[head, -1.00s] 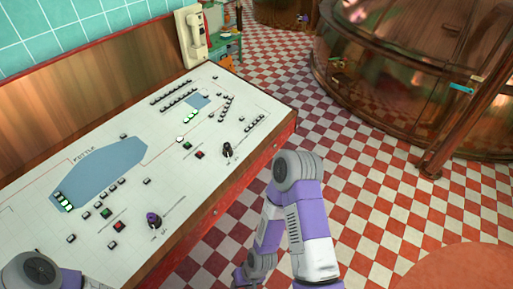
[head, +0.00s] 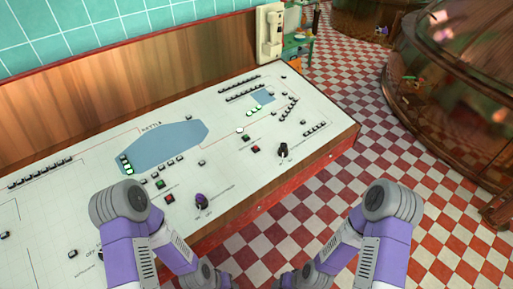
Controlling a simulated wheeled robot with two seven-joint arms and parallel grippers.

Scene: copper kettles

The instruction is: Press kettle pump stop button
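The control panel (head: 60,200) is white and slopes below a wood-panelled back. A blue kettle drawing (head: 165,146) is printed on it, with the word KETTLE above. A second red button (head: 255,150) sits beside a green one (head: 246,139), left of a black knob (head: 282,150). The small labels by the buttons are too blurred to read. Both my arms show at the bottom, bent, near the panel's front edge; their grippers are out of the frame.
A cream telephone (head: 269,32) hangs at the panel's far end. Large copper kettles (head: 455,80) stand at the right on a red and white checkered floor (head: 330,200). The floor between panel and kettles is clear. Several small buttons and lamps cover the panel.

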